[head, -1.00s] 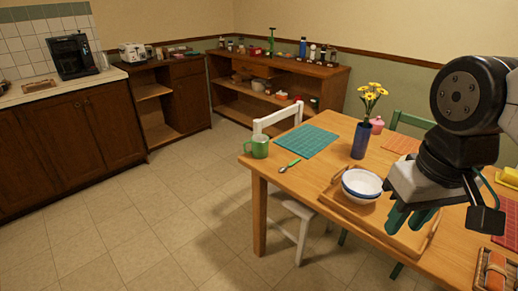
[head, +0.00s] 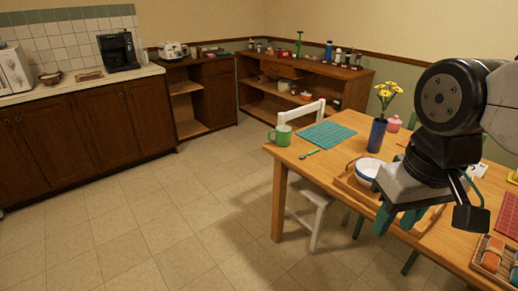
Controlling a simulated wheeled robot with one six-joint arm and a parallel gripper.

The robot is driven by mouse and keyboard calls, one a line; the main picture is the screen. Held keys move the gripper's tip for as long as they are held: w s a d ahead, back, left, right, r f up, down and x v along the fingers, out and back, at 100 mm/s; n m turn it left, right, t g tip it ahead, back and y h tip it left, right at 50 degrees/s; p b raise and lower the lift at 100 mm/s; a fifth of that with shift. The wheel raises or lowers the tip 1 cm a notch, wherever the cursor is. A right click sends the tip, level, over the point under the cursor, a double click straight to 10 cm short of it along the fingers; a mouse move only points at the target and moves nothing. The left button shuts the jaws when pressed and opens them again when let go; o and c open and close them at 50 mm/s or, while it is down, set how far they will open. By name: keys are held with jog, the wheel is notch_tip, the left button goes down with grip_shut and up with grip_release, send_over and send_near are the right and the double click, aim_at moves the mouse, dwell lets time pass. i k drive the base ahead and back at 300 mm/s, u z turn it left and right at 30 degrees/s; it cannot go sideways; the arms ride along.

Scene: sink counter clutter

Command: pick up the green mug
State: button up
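The green mug (head: 282,135) stands upright near the left corner of the wooden dining table (head: 342,152), its handle toward the left. My gripper (head: 398,220) hangs at the right of the view, over the table's front side and the tray, well to the right of the mug and apart from it. Its two teal fingers point down with a gap between them, and I see nothing held there.
A teal mat (head: 327,134) and a green spoon (head: 309,154) lie near the mug. A blue vase with yellow flowers (head: 377,135), a white bowl (head: 367,170) and a wooden tray (head: 345,181) are farther right. A white chair (head: 313,205) stands at the table. Floor at left is clear.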

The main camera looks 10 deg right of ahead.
aim_at(280, 136)
jog(key=u, duration=0.4)
jog(key=k, duration=0.9)
jog(key=u, duration=0.75)
jog(key=i, duration=1.95)
jog(key=z, duration=1.3)
jog(key=i, duration=0.95)
jog(key=z, duration=0.15)
